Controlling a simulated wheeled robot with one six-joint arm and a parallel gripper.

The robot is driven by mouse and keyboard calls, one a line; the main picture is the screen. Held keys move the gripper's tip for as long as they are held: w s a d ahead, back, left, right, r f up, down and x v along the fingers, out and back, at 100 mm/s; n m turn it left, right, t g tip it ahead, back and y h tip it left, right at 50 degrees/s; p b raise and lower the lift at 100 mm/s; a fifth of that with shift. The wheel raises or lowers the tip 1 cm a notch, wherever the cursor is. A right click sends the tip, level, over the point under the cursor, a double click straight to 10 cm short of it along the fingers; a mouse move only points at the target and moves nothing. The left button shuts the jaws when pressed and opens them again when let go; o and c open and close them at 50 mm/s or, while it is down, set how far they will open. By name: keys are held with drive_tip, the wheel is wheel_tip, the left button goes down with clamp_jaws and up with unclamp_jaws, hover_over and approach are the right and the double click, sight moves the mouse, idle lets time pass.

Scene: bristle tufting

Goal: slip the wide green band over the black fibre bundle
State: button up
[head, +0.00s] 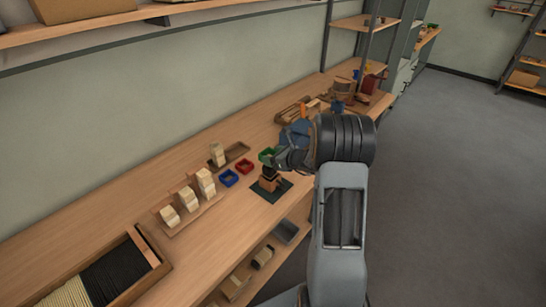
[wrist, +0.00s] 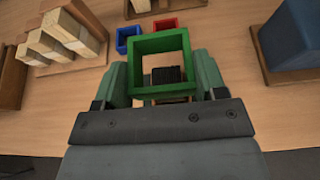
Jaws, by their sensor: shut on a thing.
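The wide green band (wrist: 134,68) is a square open ring. It sits between the fingers of my gripper (wrist: 160,70), which is shut on it; in the head view the band (head: 266,154) shows just left of my gripper (head: 282,158). The black fibre bundle (head: 269,171) stands upright in a brown block (head: 268,184) on a dark mat (head: 284,191). The band appears above the bundle and apart from it. In the wrist view the bundle's dark top (wrist: 168,74) shows through the band's opening, toward its lower part. Its lower portion is hidden.
A blue band (head: 229,178) and a red band (head: 244,166) lie on the bench left of the mat. Pale bundles on wooden stands (head: 190,212) are farther left. A blue object on a wooden base (wrist: 290,38) stands at the right in the wrist view.

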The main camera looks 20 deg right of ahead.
sight(274, 171)
drive_tip(key=shift+f+b, duration=1.95)
drive_tip(key=shift+b, duration=0.05)
drive_tip(key=shift+f+b, duration=0.35)
drive_tip(key=shift+b, duration=0.15)
drive_tip(key=shift+f+b, duration=1.75)
drive_tip(key=shift+b, duration=0.05)
drive_tip(key=o, duration=1.1)
drive_tip(key=shift+s+d, duration=0.6)
drive_tip(key=shift+s, duration=0.65)
drive_tip(key=shift+s+d, duration=0.55)
drive_tip(key=shift+s, duration=0.7)
drive_tip(key=shift+s+d, duration=0.6)
drive_tip(key=shift+s, duration=0.65)
